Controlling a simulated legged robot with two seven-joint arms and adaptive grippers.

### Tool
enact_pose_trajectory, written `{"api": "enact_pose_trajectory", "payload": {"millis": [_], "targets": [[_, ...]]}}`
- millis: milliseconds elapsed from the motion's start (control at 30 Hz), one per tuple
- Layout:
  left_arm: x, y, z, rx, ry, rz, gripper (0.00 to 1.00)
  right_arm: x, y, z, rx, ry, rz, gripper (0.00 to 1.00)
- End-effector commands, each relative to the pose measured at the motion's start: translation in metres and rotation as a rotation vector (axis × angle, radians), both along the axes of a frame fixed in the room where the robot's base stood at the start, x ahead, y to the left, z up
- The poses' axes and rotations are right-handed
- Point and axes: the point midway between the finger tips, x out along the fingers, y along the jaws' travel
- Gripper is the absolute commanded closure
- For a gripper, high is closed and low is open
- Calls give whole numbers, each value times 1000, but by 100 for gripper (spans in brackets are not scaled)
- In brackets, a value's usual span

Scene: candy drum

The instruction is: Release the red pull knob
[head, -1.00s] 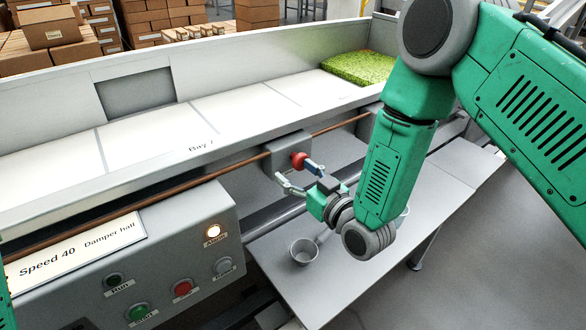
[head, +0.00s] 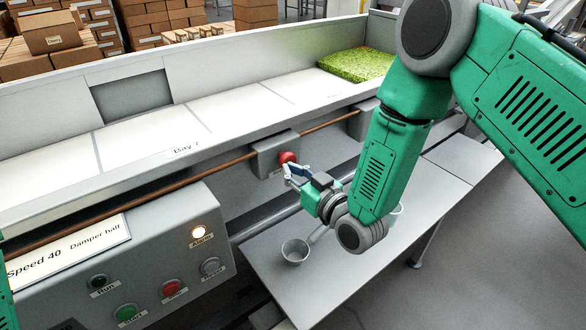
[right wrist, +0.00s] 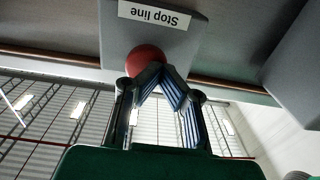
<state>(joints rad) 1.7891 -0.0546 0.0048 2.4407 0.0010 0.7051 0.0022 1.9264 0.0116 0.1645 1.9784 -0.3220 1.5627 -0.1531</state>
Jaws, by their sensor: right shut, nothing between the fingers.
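The red pull knob (head: 287,157) sits on a grey housing (head: 268,160) on the front of the machine, by the brown rod. In the right wrist view the round red knob (right wrist: 145,58) shows just beyond my fingers, under a "Stop line" label (right wrist: 155,15). My right gripper (head: 290,172) is shut and empty, right in front of the knob. In the right wrist view its fingers (right wrist: 160,75) overlap the knob's lower edge; I cannot tell whether they touch it. My left gripper is not in view.
A control panel (head: 150,265) with buttons and a lit lamp (head: 199,232) stands at left. A brown rod (head: 225,166) runs along the machine. Green material (head: 357,64) lies at the far end.

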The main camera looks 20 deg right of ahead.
Motion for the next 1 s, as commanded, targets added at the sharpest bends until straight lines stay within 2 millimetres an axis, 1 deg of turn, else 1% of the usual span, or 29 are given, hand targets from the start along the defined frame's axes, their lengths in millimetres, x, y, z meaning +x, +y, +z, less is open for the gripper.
{"api": "enact_pose_trajectory", "payload": {"millis": [33, 200, 433, 467, 500, 567, 600, 1000], "targets": [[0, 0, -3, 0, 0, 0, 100, 13, -7, 4, -5, -18, -26, 100], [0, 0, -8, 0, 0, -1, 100, 34, -2, 4, -10, -15, -36, 100], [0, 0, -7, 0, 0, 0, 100, 38, -3, 3, -12, -11, -38, 100], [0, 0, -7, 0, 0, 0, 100, 38, -3, 3, -12, -11, -38, 91], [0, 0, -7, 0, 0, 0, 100, 38, -3, 3, -12, -11, -38, 77], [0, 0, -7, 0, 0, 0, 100, 38, -3, 3, -11, -11, -38, 56], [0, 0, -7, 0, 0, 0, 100, 38, -3, 3, -11, -13, -37, 42], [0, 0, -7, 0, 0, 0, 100, 33, -1, 6, -8, -17, -32, 42]]}}
